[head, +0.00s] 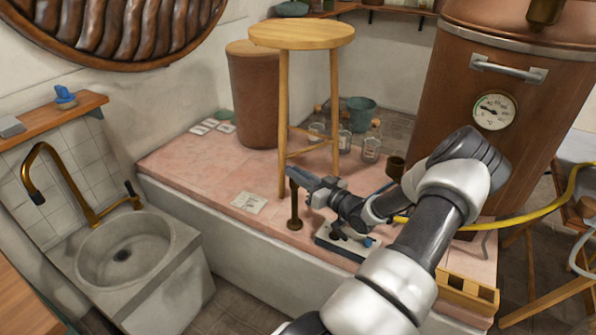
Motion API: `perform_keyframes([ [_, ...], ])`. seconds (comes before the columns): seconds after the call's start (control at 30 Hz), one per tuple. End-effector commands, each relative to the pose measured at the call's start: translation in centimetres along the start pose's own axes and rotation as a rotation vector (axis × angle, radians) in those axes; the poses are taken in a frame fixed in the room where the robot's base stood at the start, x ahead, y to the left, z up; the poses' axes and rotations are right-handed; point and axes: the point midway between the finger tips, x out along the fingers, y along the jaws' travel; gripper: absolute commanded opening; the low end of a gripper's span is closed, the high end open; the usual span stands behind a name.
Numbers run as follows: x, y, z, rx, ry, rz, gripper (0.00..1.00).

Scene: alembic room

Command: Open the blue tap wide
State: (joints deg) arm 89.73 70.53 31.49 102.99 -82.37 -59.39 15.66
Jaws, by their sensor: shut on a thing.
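My gripper (312,190) is above the pink tiled ledge, at the top of a short brass post (295,216) with a round foot. It is shut on a blue-grey bar (301,177) at the top of this post, which looks like a tap lever. The grip is small and partly hidden by the gripper, so the bar's exact angle is unclear. I cannot tell which of these blue parts is the blue tap. No water shows.
A wooden stool (302,36) stands behind my gripper, one leg close to it. A copper boiler (510,110) with a dial stands right, a yellow hose (520,219) crossing before it. Glass bottles (371,148) stand behind. A sink (124,252) is at left. A card (248,202) lies on the ledge.

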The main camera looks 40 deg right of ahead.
Motion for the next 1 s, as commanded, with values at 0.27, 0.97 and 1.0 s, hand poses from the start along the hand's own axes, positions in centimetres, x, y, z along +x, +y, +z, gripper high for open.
perform_keyframes([
  [0.27,0.1,-0.8,0.3,0.008,0.045,0.251,0.00],
  [0.97,0.8,-1.6,0.4,-0.001,0.176,0.879,0.00],
  [1.0,0.9,-1.6,0.3,-0.002,0.181,0.908,0.00],
])
